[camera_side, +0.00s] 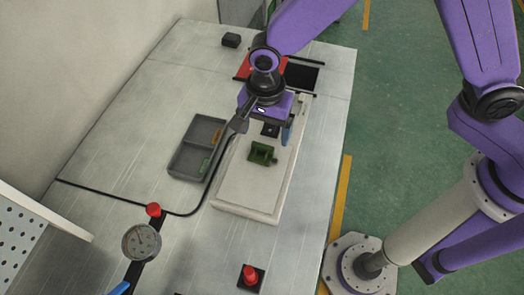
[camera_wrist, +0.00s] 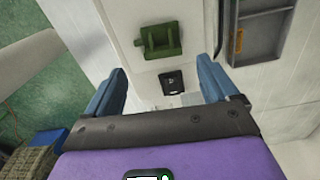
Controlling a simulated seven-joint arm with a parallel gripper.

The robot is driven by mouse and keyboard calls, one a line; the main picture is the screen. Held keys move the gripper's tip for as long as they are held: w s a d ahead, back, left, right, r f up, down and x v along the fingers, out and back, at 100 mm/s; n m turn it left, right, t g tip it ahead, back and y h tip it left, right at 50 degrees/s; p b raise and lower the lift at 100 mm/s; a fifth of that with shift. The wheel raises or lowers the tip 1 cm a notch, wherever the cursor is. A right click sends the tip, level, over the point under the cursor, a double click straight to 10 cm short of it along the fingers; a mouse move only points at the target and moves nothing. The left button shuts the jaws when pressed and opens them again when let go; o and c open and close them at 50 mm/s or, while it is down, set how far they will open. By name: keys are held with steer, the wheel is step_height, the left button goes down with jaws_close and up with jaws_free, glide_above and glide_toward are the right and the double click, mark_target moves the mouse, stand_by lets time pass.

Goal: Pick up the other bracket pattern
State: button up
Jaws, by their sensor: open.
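A green bracket-shaped pattern (camera_side: 262,153) lies on the pale raised board (camera_side: 238,190) in the side view. It also shows at the top centre of the wrist view (camera_wrist: 160,40), ahead of the fingers. My gripper (camera_side: 268,130) is above the same board, a little behind the green pattern, with its blue fingers apart.
A small black square (camera_wrist: 171,82) lies on the board near the fingers. A black cable runs left of the board. A dial gauge (camera_side: 141,242), a red knob (camera_side: 153,210) and a red button (camera_side: 250,275) stand toward the front. The table's left side is mostly clear.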

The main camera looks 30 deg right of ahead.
mark_target(263, 146)
steer(key=shift+w+a+f, duration=0.15)
steer(key=shift+f, duration=2.45)
steer(key=c, duration=1.1)
steer(key=shift+c, duration=0.2)
steer(key=shift+r, duration=0.15)
